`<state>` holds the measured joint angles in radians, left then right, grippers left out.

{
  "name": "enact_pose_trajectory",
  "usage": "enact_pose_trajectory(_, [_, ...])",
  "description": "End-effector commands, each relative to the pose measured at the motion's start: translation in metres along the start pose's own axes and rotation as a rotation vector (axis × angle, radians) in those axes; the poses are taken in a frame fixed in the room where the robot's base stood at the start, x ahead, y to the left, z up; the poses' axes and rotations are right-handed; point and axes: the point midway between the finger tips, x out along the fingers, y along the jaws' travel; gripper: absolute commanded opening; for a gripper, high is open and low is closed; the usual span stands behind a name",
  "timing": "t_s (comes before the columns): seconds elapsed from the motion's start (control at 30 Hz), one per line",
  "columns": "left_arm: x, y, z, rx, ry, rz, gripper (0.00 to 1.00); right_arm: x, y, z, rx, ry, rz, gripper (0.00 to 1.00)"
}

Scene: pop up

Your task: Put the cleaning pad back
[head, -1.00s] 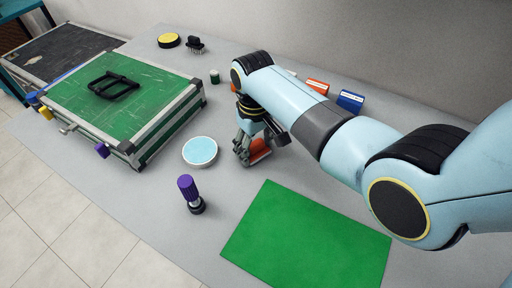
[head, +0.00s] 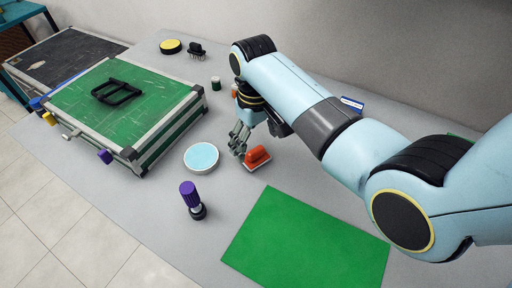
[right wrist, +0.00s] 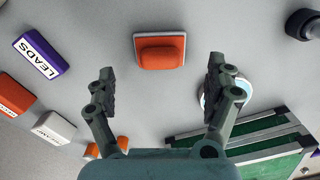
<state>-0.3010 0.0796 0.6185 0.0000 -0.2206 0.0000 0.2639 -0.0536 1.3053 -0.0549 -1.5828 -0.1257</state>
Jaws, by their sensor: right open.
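An orange block with a pale base (head: 257,157), which looks like the cleaning pad, lies on the grey table between the round pale-blue dish and the green sheet. It also shows in the right wrist view (right wrist: 160,50), flat on the table. My right gripper (head: 239,141) is open and empty, just left of and behind the block in the head view. In the right wrist view my right gripper's fingers (right wrist: 160,78) are spread wide, with the block beyond their tips and apart from them. My left gripper is not in view.
A green sheet (head: 305,240) lies at the front. A round pale-blue dish (head: 201,157) and a purple-handled tool (head: 191,199) stand nearby. A green-topped case (head: 125,105) is at left. A purple "LEADS" box (right wrist: 40,53) and other small boxes lie at the wrist view's left.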

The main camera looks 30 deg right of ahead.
Motion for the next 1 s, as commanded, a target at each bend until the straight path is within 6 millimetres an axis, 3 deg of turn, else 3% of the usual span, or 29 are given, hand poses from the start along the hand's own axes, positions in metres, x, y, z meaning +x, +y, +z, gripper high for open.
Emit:
enact_pose_trajectory(0.1, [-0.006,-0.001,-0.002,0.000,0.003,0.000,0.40,-0.030,0.000,-0.001,0.000,0.004,0.001,0.87])
enact_pose_trajectory(0.33, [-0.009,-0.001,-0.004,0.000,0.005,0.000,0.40,-0.065,0.000,-0.001,0.000,0.002,0.000,0.87])
enact_pose_trajectory(1.0, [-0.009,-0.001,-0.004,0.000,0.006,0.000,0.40,-0.072,0.000,0.000,0.000,0.000,-0.001,0.87])
